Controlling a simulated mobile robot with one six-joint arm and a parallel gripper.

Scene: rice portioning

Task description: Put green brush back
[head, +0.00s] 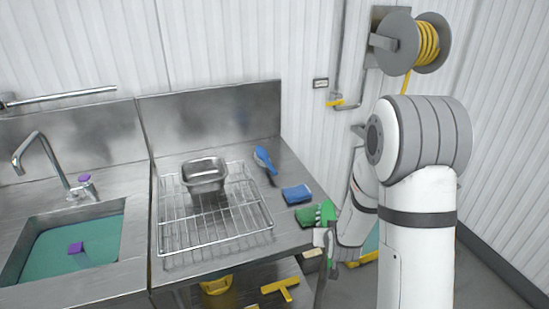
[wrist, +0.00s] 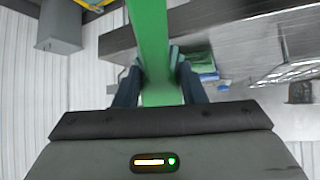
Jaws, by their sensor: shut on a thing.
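The green brush (head: 326,211) is at the right front corner of the steel counter in the head view, partly hidden by my arm. In the wrist view its long green handle (wrist: 150,25) runs up between the fingers and out of the top of the picture. My gripper (wrist: 156,68) is shut on the green brush, with one dark finger on each side of it. In the head view my gripper (head: 326,238) shows just off the counter's right edge. Whether the brush touches the counter cannot be told.
A green pad (head: 304,217) and a blue sponge (head: 297,194) lie near the counter's right edge. A blue brush (head: 263,159) lies behind them. A wire rack (head: 205,236) with a steel pan (head: 204,174) fills the middle. A hose reel (head: 398,43) hangs on the wall.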

